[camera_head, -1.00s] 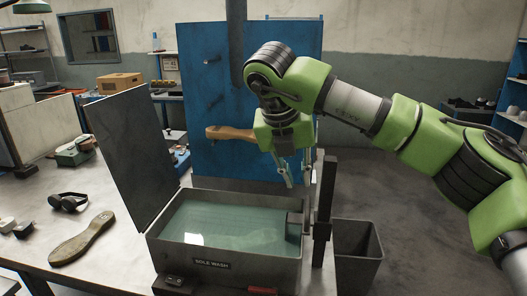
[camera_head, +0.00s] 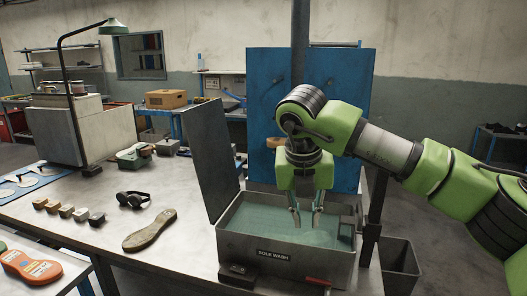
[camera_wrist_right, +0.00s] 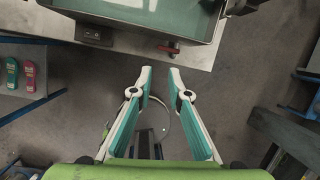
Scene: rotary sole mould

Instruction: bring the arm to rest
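My right arm reaches in from the right in the head view. Its gripper (camera_head: 306,212) points down, with its two fingers apart and nothing between them. In the head view it overlaps the sole wash tank (camera_head: 262,240). In the right wrist view the open fingers (camera_wrist_right: 160,72) are over the grey floor, just off the front edge of the table, with the tank (camera_wrist_right: 120,33) beyond the tips. My left gripper is not in view.
A dark lid panel (camera_head: 212,155) stands at the tank's left and a blue board (camera_head: 345,110) behind it. A bin (camera_head: 402,268) is at the right. A shoe sole (camera_head: 150,230) and ear defenders (camera_head: 133,199) lie on the table (camera_head: 100,225).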

